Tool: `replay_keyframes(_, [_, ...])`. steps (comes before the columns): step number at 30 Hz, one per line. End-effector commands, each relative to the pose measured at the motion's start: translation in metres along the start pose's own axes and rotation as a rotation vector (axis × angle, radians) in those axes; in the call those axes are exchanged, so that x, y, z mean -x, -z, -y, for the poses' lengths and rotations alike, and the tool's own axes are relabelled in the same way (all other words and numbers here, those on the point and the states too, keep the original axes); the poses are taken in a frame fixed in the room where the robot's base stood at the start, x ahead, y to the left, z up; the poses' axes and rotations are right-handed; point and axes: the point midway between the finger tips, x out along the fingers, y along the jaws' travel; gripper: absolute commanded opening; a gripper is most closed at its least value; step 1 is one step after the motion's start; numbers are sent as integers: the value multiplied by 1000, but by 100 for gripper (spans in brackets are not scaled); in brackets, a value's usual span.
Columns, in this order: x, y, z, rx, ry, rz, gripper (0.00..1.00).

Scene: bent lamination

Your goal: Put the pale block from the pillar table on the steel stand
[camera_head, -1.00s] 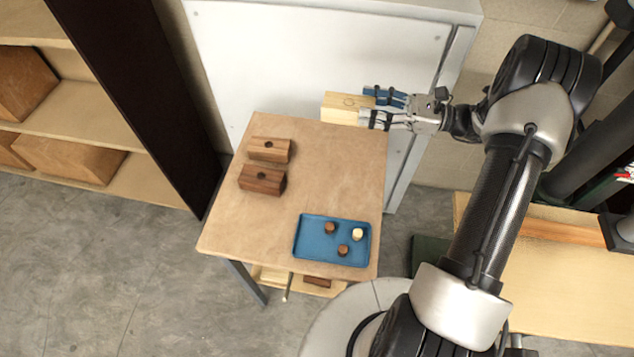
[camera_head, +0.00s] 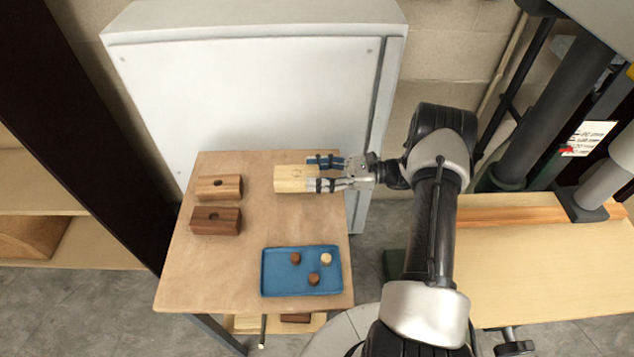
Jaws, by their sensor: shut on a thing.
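My gripper (camera_head: 314,174) is shut on the pale block (camera_head: 290,179), its two fingers at the block's right end. The block is level and shows over the back right part of a small wood-topped table (camera_head: 205,274) with grey metal legs. I cannot tell whether the block touches the top or is a little above it. A small round mark shows on its upper face. No other piece in view is clearly a steel stand. A machine with a grey pillar (camera_head: 548,112) stands at the right, behind a pale bench top (camera_head: 550,275).
Two brown blocks, one lighter (camera_head: 219,187) and one darker (camera_head: 216,220), lie left of the pale block. A blue tray (camera_head: 272,290) holds three small round pieces at the front right. A grey cabinet (camera_head: 245,95) stands behind the table. The tabletop's front left is clear.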

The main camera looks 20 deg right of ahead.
Motion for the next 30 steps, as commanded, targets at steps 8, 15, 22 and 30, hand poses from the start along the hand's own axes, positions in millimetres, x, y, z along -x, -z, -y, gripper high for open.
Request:
replay_keyframes(8, [0, 32, 0, 1, 0, 1, 20])
replay_keyframes(15, [0, 32, 0, 0, 0, 1, 20])
replay_keyframes(22, [0, 34, 0, -1, 0, 0, 59])
replay_keyframes(30, [0, 34, 0, -1, 0, 0, 69])
